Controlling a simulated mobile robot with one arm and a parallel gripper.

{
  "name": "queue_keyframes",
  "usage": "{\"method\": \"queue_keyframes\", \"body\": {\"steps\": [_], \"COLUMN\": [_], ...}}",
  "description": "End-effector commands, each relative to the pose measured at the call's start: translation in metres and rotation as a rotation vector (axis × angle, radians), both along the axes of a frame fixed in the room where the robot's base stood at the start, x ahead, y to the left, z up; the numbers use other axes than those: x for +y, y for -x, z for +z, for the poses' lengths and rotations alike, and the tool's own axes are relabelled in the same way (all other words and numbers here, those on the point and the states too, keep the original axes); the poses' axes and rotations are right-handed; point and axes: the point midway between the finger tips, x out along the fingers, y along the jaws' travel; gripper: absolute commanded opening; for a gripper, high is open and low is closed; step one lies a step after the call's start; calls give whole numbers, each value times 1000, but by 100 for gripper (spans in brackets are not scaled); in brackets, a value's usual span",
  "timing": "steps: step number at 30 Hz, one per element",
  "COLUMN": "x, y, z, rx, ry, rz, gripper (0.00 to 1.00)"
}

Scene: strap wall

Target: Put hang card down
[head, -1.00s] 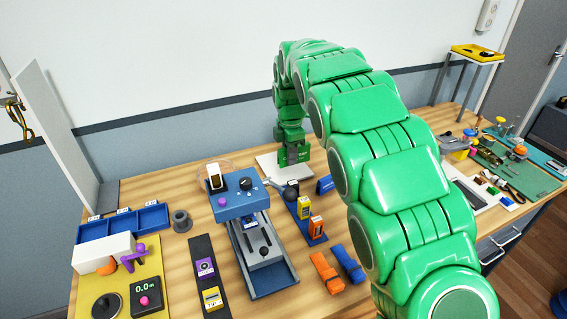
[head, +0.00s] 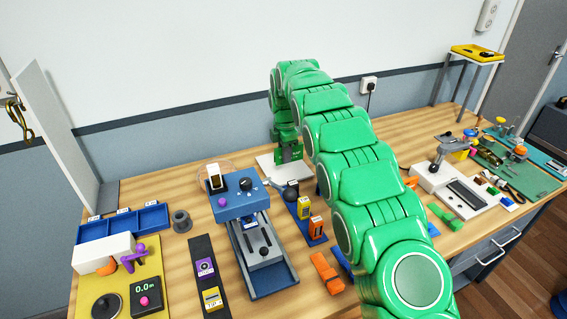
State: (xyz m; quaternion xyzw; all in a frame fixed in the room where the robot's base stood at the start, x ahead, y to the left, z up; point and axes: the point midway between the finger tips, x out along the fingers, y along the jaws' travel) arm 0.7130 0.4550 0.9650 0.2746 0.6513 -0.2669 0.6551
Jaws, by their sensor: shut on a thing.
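My gripper (head: 289,163) points down at the back of the wooden bench, low over a white pad (head: 266,172). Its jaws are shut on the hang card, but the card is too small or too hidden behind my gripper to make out. I cannot tell whether it touches the pad.
A blue press-like device (head: 240,200) stands in front of the pad. A dark blue strip (head: 312,232) with orange and yellow items lies right of it. A blue compartment tray (head: 125,222) is at left. A white machine (head: 462,190) stands at right. My arm hides part of the bench.

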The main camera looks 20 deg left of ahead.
Motion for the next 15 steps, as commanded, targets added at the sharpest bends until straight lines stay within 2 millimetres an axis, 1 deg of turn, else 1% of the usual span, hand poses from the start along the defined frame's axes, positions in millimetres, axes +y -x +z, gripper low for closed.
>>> {"method": "queue_keyframes", "body": {"steps": [1,6,15], "x": [2,8,10], "y": [-3,-11,-16], "z": [-6,-16,-23], "rx": [1,0,1], "ry": [0,-1,1], "rz": [0,1,1], "gripper": [0,0,0]}}
